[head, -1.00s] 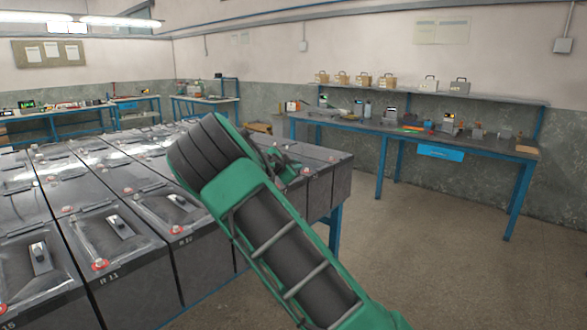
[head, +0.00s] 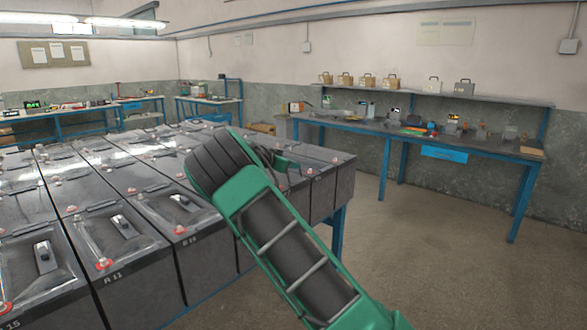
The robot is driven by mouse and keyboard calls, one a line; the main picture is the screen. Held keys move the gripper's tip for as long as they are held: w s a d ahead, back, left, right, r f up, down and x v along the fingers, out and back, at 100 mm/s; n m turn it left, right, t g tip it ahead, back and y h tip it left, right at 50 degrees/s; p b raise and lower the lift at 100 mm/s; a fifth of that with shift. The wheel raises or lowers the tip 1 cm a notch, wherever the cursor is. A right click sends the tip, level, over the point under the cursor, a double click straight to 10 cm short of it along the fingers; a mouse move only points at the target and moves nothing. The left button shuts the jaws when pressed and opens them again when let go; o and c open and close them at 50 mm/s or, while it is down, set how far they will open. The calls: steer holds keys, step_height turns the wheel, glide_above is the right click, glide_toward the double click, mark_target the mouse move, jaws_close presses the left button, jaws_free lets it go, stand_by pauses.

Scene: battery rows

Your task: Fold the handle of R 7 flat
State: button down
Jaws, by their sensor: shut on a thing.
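Rows of dark grey batteries with clear-edged lids and red terminal caps fill the left and middle of the head view. The R 11 battery (head: 135,275) stands in the near row with its label readable. The label of R 7 cannot be made out. My gripper (head: 283,168) is low over the batteries at the right end of the rows, mostly hidden behind my green and black arm. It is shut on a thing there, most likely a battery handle. The contact and the handle's angle are hidden.
A blue-legged bench (head: 420,139) with tools and a shelf of small cases stands along the right wall. Another bench (head: 75,113) is at the back left. The floor (head: 440,230) right of the batteries is clear.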

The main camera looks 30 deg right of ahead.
steer(key=shift+w+a+f+n+g+h, duration=0.15)
steer(key=shift+w+f+n+g, duration=0.05)
steer(key=shift+w+n+g, duration=0.35)
steer(key=shift+w+a+f+n+g+h, duration=0.15)
steer(key=shift+w+n+g, duration=0.25)
steer(key=shift+n, duration=0.25)
steer(key=shift+w+a+f+n+g+h, duration=0.2)
steer(key=shift+w+f+n+g, duration=0.25)
steer(key=shift+n, duration=0.35)
steer(key=shift+w+a+f+n+g+h, duration=0.1)
steer(key=shift+w+f+n+g+h, duration=0.3)
steer(key=shift+n, duration=0.4)
steer(key=shift+d, duration=0.1)
